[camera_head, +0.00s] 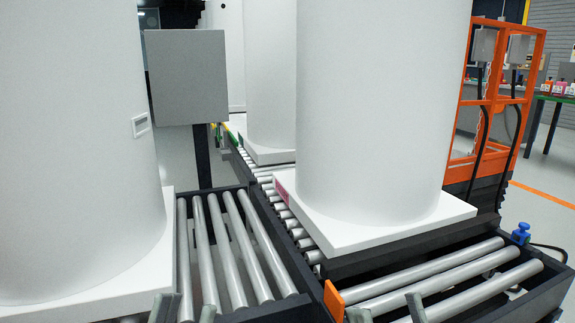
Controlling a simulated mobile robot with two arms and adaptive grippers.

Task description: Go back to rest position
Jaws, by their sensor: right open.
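A large white tank (380,110) stands upright on a square white base (385,232) on the conveyor at centre right. A second white tank (70,150) on a white base (150,270) fills the left side. A third white tank (270,75) stands further back on the conveyor line. My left gripper (187,311) shows only its fingertips at the bottom edge; they are apart with nothing seen between them. My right gripper (387,312) also shows only its fingertips at the bottom edge, open and empty. Neither gripper is seen touching a tank; the rest of both is out of frame.
Bare rollers (228,255) lie between the left and centre tanks. More bare rollers (440,280) lie in front at right, with an orange tab (334,300) on their frame. A grey box (187,77) stands behind, and an orange frame (481,125) at right.

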